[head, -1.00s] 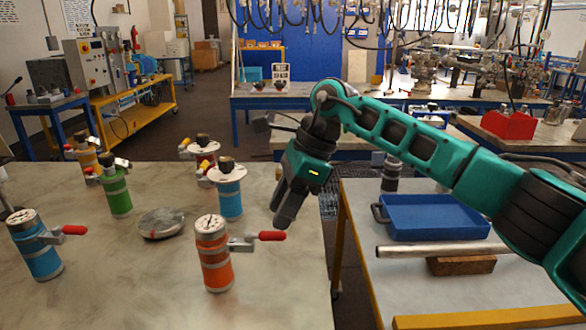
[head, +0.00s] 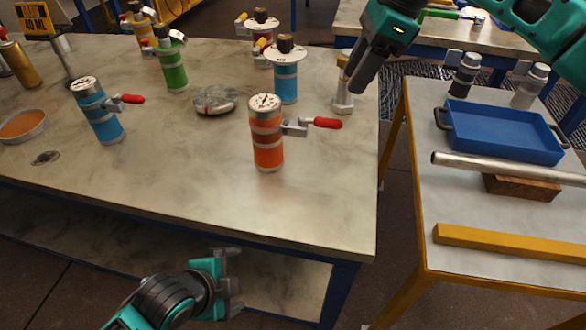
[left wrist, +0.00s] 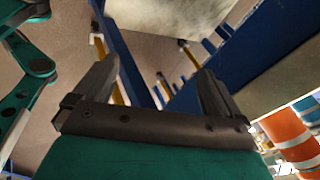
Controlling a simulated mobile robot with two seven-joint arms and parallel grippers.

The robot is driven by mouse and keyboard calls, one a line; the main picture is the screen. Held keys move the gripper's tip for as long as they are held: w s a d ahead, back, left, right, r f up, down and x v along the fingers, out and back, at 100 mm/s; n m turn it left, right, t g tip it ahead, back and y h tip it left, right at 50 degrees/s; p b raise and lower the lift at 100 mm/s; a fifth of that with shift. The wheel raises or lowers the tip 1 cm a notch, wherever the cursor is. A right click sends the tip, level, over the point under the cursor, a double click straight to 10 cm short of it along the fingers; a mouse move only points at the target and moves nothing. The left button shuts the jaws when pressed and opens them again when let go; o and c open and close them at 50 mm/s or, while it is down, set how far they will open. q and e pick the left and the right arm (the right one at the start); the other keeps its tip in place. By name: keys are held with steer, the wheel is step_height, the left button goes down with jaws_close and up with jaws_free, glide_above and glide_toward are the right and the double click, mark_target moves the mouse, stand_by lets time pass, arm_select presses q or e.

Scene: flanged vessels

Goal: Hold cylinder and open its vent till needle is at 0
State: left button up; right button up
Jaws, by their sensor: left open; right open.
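An orange cylinder (head: 267,145) stands upright on the grey table, with a round dial (head: 264,101) on top and a red vent lever (head: 327,123) pointing right. A blue cylinder (head: 102,122) with a similar dial (head: 84,83) and red lever (head: 132,99) stands further left. The needle readings are too small to tell. My right gripper (head: 356,87) is open and empty, above the table's right edge, up and right of the orange cylinder. My left gripper (head: 236,282) is open and empty, low in front of the table edge; its spread fingers (left wrist: 158,70) show in the left wrist view.
Behind stand a green cylinder (head: 173,70), a blue one with a white flange (head: 285,82) and others. A round metal disc (head: 215,100) lies between. A side table at right holds a blue tray (head: 505,132) and a metal bar (head: 500,168). The front table area is clear.

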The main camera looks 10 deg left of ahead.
arm_select(q)
steer(key=d+r+m+h, duration=0.1)
steer(key=d+r+m, duration=1.15)
steer(key=m, duration=0.45)
steer(key=n+t+y, duration=0.3)
steer(key=t+y, duration=0.1)
steer(key=y, duration=0.6)
glide_toward(268, 151)
steer(key=f, duration=0.1)
steer(key=d+f, duration=0.2)
steer(key=shift+w+f, duration=0.2)
steer(key=shift+w, duration=0.05)
steer(key=shift+w+a+r+n+y, duration=0.3)
steer(key=shift+w+n+y, duration=0.05)
steer(key=shift+n+y, duration=0.15)
steer(key=shift+w+a, duration=0.15)
steer(key=shift+w, duration=0.05)
steer(key=x, duration=1.2)
steer(key=shift+w+a, duration=0.15)
steer(key=shift+a, duration=0.1)
steer(key=c, duration=1.5)
